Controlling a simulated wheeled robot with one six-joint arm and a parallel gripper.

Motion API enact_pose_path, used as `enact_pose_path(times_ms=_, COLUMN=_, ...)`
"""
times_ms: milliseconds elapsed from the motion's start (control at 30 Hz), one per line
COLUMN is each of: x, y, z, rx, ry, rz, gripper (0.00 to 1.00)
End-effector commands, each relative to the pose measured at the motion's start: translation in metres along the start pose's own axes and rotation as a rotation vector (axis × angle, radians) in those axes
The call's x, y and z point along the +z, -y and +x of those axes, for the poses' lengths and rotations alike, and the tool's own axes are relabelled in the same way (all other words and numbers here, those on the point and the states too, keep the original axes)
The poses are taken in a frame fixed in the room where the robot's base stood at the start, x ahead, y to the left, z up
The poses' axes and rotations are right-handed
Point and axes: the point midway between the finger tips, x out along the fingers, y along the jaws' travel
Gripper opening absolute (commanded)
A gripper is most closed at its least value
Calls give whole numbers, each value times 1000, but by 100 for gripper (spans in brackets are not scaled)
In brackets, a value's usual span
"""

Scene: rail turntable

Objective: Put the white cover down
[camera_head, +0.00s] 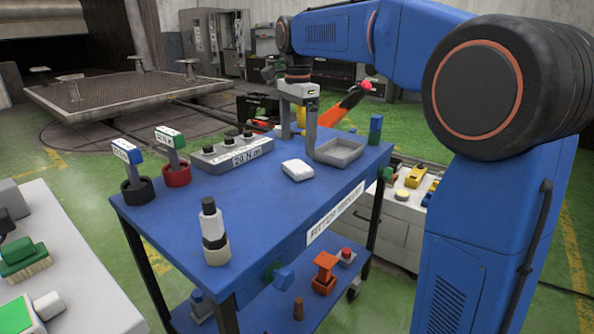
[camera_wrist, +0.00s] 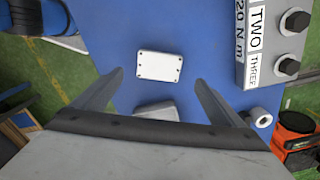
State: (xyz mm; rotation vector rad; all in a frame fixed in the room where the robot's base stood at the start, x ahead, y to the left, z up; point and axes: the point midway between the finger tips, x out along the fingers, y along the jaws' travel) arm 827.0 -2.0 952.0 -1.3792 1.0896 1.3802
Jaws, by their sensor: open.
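The white cover (camera_head: 297,170) is a small flat block with rounded corners. It lies on the blue top of a cart (camera_head: 260,205), near its middle. In the wrist view the cover (camera_wrist: 159,66) shows small dark holes along its edges. My gripper (camera_head: 299,137) is above the cart top, just behind the cover in the head view. In the wrist view my gripper (camera_wrist: 158,80) has its two fingers wide apart with nothing between them. The cover lies beyond the fingertips, roughly centred between them, and does not appear to be touched.
A grey open tray (camera_head: 340,151) stands right of the cover. A grey block with black knobs (camera_head: 232,148) stands behind left. Two holders (camera_head: 137,188) (camera_head: 177,173) and a white-and-black bottle (camera_head: 215,235) stand further left. The cart top between bottle and cover is clear.

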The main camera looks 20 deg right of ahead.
Motion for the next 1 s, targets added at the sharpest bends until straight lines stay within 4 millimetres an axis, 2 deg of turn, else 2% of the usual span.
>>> enact_pose_path(times_ms=100, x=0, y=0, z=14, rx=1, ry=0, rz=0, gripper=92)
enact_pose_path(times_ms=367, x=0, y=-1, z=30, rx=1, ry=0, rz=-1, gripper=92)
enact_pose_path(times_ms=700, x=1, y=-2, z=71, rx=0, ry=0, rz=-1, gripper=92)
enact_pose_path(times_ms=1000, x=1, y=-2, z=74, rx=-1, ry=0, rz=0, gripper=92)
